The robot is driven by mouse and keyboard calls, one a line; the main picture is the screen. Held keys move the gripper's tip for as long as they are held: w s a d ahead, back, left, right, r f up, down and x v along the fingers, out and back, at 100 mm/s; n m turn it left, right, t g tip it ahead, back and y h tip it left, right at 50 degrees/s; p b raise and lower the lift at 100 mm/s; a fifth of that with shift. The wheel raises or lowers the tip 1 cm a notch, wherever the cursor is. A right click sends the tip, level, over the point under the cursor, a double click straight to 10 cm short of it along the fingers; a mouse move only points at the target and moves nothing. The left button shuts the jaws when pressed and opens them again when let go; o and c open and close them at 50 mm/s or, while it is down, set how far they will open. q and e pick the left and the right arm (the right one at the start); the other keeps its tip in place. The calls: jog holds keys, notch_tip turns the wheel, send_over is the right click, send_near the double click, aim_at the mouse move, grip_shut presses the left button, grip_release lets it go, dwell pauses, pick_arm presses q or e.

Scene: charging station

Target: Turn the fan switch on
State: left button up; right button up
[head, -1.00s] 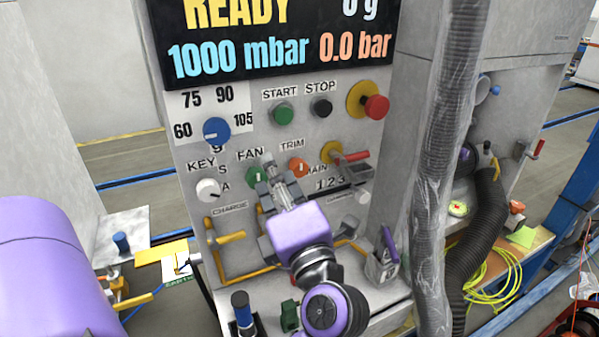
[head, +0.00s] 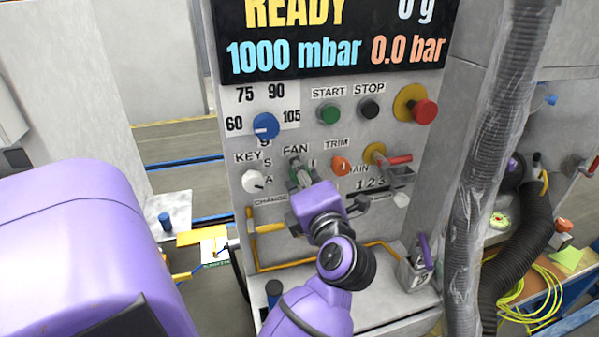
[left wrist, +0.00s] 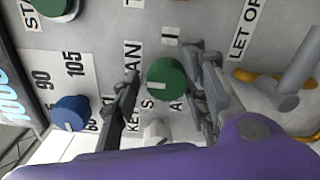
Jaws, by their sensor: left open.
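The fan switch (left wrist: 166,78) is a round green knob with a white line on its face. In the left wrist view it sits between the two fingers of my left gripper (left wrist: 167,72), which is open. One finger is on the FAN label side and the other is on the opposite side. I cannot tell whether either finger touches the knob. In the head view my left gripper (head: 302,174) is at the panel under the FAN label and covers most of the switch. My right gripper is not in view.
Close by on the panel are a white key knob (head: 254,181), an orange trim knob (head: 340,166), a blue dial (head: 265,126) and a red-handled valve (head: 394,160). Yellow pipes (head: 262,266) run below. A wrapped hose (head: 487,170) hangs at the right.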

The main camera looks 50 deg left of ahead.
pick_arm(q)
jog(key=shift+c, duration=0.3)
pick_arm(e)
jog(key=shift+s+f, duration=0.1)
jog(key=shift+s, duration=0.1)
pick_arm(q)
jog(key=c, duration=1)
jog(key=shift+o, duration=0.2)
jog(key=shift+r, duration=0.1)
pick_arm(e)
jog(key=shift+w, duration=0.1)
pick_arm(q)
jog(key=shift+r, duration=0.15)
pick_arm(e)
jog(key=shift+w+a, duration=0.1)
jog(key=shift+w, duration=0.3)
pick_arm(q)
jog(key=shift+r, duration=0.15)
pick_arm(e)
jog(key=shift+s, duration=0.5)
pick_arm(q)
jog(key=o, duration=1)
